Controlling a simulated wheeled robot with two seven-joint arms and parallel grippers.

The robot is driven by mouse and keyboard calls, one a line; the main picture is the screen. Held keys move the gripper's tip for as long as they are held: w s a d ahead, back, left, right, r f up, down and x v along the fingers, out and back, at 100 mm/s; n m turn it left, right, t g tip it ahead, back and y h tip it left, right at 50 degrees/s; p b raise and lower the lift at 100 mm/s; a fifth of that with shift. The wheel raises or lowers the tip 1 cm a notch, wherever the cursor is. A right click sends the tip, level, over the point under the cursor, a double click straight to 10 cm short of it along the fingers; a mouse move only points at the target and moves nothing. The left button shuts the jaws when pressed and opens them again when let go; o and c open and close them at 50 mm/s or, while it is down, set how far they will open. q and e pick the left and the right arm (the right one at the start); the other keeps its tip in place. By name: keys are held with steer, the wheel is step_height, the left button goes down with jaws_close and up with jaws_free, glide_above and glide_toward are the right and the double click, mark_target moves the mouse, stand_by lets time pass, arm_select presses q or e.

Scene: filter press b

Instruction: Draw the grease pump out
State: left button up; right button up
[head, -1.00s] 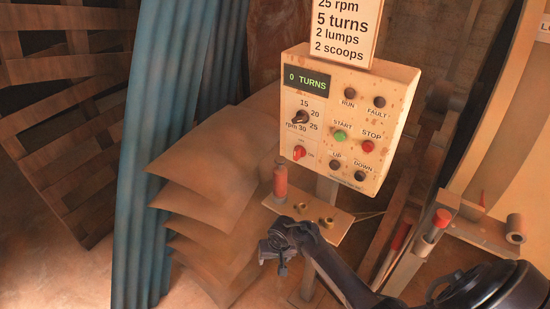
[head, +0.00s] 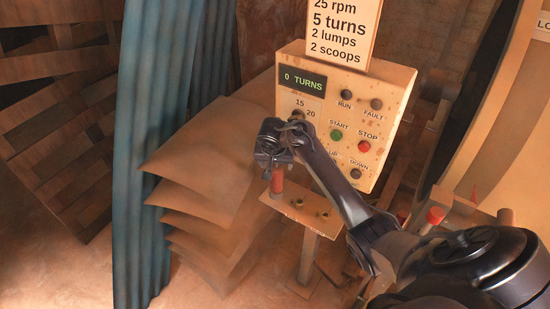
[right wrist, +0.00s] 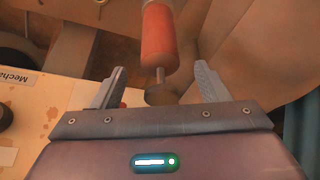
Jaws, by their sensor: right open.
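The grease pump (head: 277,183) is a red cylinder standing upright on a small shelf (head: 296,210) below the control panel. In the right wrist view the red pump body (right wrist: 158,35) has a thin rod ending in a round dark knob (right wrist: 160,95). My right gripper (head: 268,163) is above the pump and hides its top in the head view. In the right wrist view its two fingers (right wrist: 158,90) are open, with the rod and knob showing between them; whether they touch is unclear, but nothing is gripped. My left gripper is out of view.
The control panel (head: 375,110) stands close behind my right arm, its display reading 0 TURNS. Stacked brown sheets (head: 195,190) and a blue corrugated curtain (head: 150,150) are at the left.

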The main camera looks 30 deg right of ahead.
mark_target(276, 168)
steer(key=shift+x, duration=1.5)
steer(key=shift+c, duration=0.2)
steer(key=c, duration=1.3)
steer(key=shift+r, duration=2.55)
steer(key=shift+r, duration=1.25)
